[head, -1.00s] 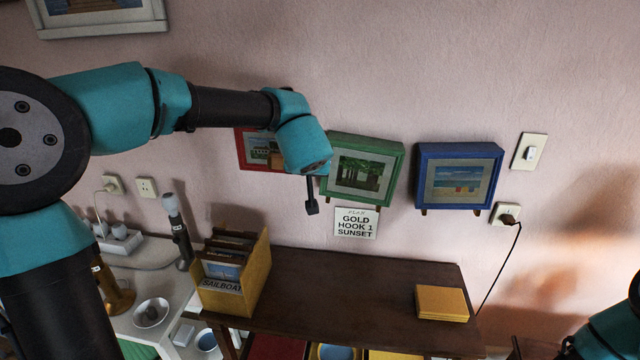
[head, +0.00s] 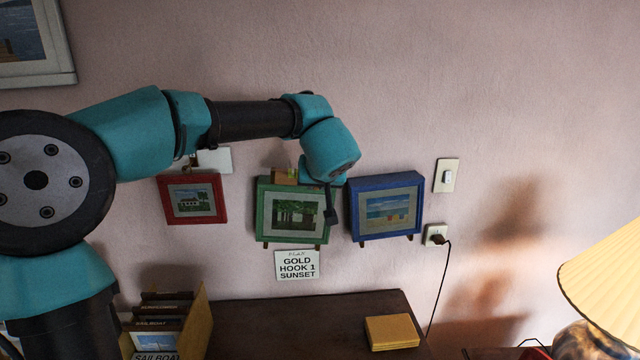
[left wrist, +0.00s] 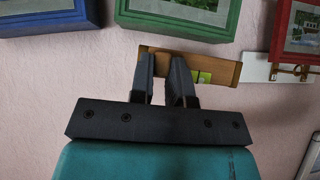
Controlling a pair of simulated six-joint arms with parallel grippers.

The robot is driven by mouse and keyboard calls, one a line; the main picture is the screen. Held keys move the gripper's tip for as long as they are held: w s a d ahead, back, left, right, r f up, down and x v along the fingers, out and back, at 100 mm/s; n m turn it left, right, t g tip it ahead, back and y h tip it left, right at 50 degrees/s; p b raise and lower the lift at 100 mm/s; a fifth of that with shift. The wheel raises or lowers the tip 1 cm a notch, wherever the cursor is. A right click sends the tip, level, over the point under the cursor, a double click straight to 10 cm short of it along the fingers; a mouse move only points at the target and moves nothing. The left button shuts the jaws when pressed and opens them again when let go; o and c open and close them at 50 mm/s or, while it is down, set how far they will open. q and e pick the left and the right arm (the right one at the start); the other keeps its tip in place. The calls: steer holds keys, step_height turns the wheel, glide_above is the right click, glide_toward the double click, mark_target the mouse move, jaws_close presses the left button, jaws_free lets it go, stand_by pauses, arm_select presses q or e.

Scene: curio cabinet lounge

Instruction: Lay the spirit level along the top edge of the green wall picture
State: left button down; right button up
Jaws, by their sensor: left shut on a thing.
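The green wall picture (head: 292,238) hangs between the red and blue ones. In the left wrist view its frame (left wrist: 178,26) is at the top middle. The spirit level (left wrist: 222,72) is a wooden bar with a bright green vial. My left gripper (left wrist: 163,66) is shut on it. In the head view the level (head: 284,176) lies roughly parallel to the picture's top edge, just above it; I cannot tell whether they touch. My left forearm's end hides the level's right part there. My right gripper is not in view.
The red picture (head: 192,199) and a white plate (head: 215,160) are to the left. The blue picture (head: 386,208) is close on the right. A plan card (head: 297,265) is below. A yellow box (head: 391,332) stands on the dark cabinet top (head: 300,320). A lamp (head: 610,285) is at right.

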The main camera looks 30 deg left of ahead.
arm_select(q)
steer(key=shift+w+a, duration=0.1)
steer(key=w+a+f, duration=0.3)
steer(key=w+a, duration=0.2)
steer(key=w, duration=0.3)
steer(key=shift+a+f, duration=0.2)
steer(key=shift+a, duration=0.05)
stand_by(1.0)
steer(key=shift+f, duration=0.3)
stand_by(0.5)
steer(key=c, duration=1)
jaws_free()
steer(key=v, duration=1.7)
steer(key=shift+s+d+r, duration=0.1)
steer(key=shift+s+d, duration=0.05)
